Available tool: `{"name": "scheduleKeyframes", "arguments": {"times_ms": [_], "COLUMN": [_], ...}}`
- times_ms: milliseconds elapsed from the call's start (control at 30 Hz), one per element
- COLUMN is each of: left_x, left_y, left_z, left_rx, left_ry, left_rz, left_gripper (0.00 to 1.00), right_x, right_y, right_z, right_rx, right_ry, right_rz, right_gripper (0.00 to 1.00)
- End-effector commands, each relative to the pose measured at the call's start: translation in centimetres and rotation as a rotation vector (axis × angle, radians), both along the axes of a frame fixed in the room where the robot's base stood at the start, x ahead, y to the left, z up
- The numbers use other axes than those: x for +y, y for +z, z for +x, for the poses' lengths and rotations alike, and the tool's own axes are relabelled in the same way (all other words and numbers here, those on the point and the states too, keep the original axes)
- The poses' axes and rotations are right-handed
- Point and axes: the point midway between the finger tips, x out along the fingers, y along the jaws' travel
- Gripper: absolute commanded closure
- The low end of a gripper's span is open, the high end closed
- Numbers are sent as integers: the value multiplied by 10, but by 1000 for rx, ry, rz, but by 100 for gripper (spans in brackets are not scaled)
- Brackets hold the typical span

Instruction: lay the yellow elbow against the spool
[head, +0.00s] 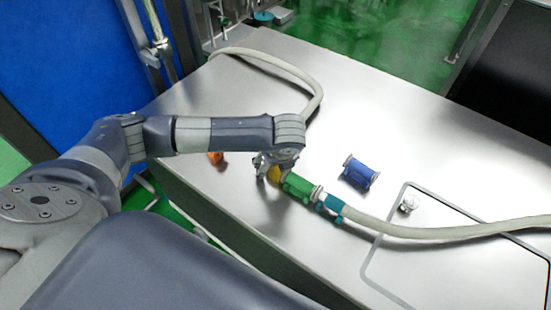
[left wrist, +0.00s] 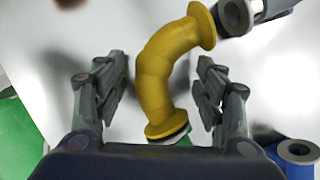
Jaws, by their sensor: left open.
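The yellow elbow (left wrist: 165,72) is a curved pipe with a flange at each end. It lies between the two apart fingers of my left gripper (left wrist: 162,85), with a gap visible on each side. In the head view my left gripper (head: 267,168) is over the elbow (head: 274,174), hiding most of it. A green spool (head: 297,187) is beside the elbow's lower flange; I cannot tell whether they touch. A blue spool (head: 358,172) lies apart to the right; its end shows in the left wrist view (left wrist: 299,151). My right gripper is not in view.
A teal clamp or coupling (head: 329,203) joins the green spool to a beige hose (head: 420,232). Another hose (head: 300,78) loops behind my arm; a grey flanged end (left wrist: 236,16) is near the elbow's upper flange. An orange object (head: 215,158) lies near the table edge. The metal table's back right is clear.

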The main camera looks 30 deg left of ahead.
Motion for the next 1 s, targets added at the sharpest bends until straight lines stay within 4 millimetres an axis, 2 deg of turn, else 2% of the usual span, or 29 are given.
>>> {"name": "scheduleKeyframes", "arguments": {"times_ms": [167, 400, 600, 767, 1000], "left_x": [-7, -21, -30, -32, -32], "left_y": [21, 69, 99, 109, 110], "left_z": [-4, -18, -27, -31, -32], "left_rx": [-6, -6, -5, -3, -2], "left_ry": [-3, -3, -2, 0, 0], "left_rz": [-3, -3, -3, -1, -1], "left_gripper": [36, 36, 36, 36, 36], "right_x": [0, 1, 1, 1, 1], "right_y": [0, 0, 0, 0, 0], "right_z": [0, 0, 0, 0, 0], "right_rx": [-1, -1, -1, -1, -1], "right_ry": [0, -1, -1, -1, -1], "right_rz": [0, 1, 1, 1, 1], "right_gripper": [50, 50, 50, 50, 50]}}
